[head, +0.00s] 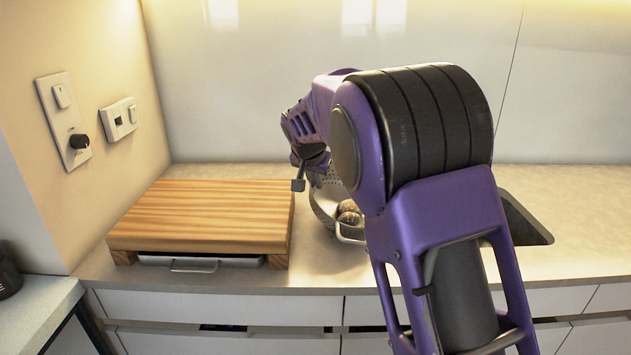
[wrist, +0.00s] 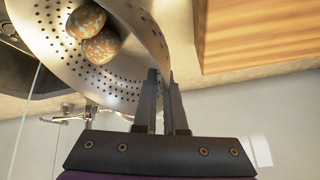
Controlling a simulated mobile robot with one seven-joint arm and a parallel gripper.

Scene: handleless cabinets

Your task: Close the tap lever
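In the wrist view, a chrome fixture (wrist: 68,117), which looks like the tap, shows small at the lower left behind the colander. I cannot make out its lever position. In the head view my arm hides the tap. My gripper (wrist: 160,74) has its two dark fingers close together, with a narrow gap, at the colander's rim. I cannot tell whether the rim is between the fingertips or just beyond them. In the head view my gripper (head: 298,180) is above the counter, to the right of the wooden board and apart from the tap.
A perforated metal colander (wrist: 125,72) holds brown speckled round items (wrist: 86,20). A wooden board (head: 205,212) on a stand fills the counter's left. The sink (head: 522,222) is partly hidden behind my arm. The counter's far right (head: 585,215) is clear.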

